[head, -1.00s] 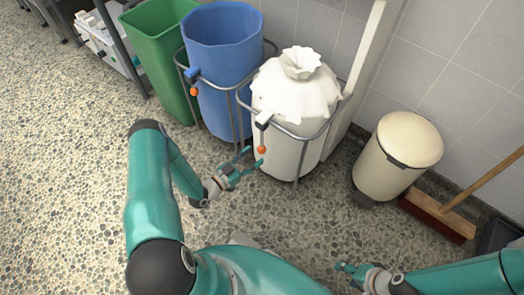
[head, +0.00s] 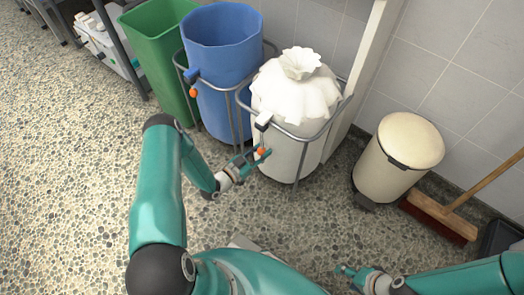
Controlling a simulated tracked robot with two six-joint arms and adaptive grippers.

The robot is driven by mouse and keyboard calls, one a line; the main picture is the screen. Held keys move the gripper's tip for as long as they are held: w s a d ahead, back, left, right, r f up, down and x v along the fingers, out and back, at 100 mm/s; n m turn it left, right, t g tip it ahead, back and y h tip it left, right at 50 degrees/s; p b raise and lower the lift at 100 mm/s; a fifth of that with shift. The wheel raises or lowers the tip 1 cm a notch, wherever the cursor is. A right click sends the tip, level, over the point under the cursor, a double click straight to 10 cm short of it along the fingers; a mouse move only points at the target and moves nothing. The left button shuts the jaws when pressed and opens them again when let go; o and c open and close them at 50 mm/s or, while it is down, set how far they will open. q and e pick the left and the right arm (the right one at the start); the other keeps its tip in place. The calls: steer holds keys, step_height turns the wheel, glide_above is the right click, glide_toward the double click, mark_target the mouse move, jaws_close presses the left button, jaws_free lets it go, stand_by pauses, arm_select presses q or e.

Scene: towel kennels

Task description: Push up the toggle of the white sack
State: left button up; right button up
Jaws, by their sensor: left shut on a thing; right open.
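The white sack (head: 298,96) stands in a metal ring frame, its neck gathered at the top. An orange ball (head: 261,151) hangs just below the toggle. My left gripper (head: 259,156) is at the orange ball, its fingers shut on it, in front of the sack's lower left side. My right gripper (head: 345,270) is open and empty low over the floor, well apart from the sack.
A blue sack (head: 222,45) and a green bin (head: 160,50) stand left of the white sack. The blue one has its own orange ball (head: 194,93). A cream pedal bin (head: 398,158) and a broom (head: 440,216) are at the right. The floor in front is clear.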

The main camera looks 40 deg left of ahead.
arm_select(q)
jaws_close()
steer(key=shift+f+b, duration=0.65)
steer(key=o, duration=1)
jaws_free()
